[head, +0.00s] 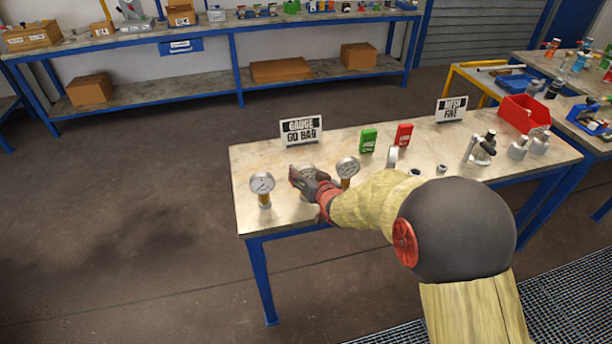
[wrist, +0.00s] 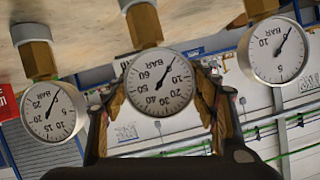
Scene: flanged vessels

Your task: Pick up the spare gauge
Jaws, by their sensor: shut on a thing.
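Three round pressure gauges with brass stems stand on the near table's left part. In the head view, one gauge (head: 262,184) is left of my gripper (head: 306,180) and another (head: 347,169) is right of it. My gripper largely hides the middle gauge there. The wrist view is upside down and shows the middle gauge (wrist: 159,83), its dial reading to 60 bar, between the fingers of my gripper (wrist: 160,90). My gripper is shut on this gauge. The 25 bar gauge (wrist: 53,112) and the 10 bar gauge (wrist: 277,50) are on either side, apart from the fingers.
A sign (head: 301,131) reading "GAUGE 60 BAR" stands behind the gauges on the table (head: 262,222). A green box (head: 368,140), a red box (head: 403,135), a "MESH FINE" sign (head: 451,110) and metal fittings are farther right. A red bin (head: 525,111) is at the right end.

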